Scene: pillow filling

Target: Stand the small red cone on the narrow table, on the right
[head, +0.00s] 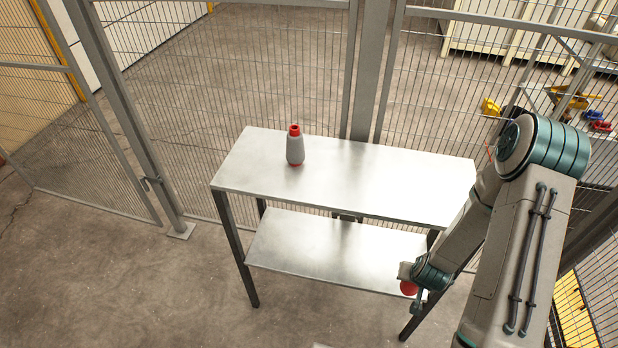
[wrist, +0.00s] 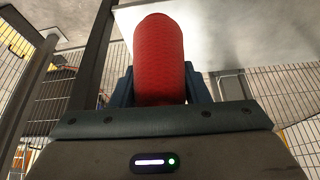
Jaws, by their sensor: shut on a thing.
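The small red cone (wrist: 160,60) fills the top middle of the wrist view, between the blue fingers of my gripper (wrist: 160,92). My gripper is shut on it. In the head view a bit of the red cone (head: 409,287) shows at the end of my arm, low in front of the right end of the narrow table. The gripper (head: 415,296) is mostly hidden there by the arm. The narrow table (head: 370,185) has a bare metal top on its right half. The cone is apart from the table top and lower than it in the head view.
A lower shelf (head: 320,250) is empty. A wire fence (head: 240,70) runs behind the table. Yellow, red and blue items (head: 570,100) lie beyond the fence at right.

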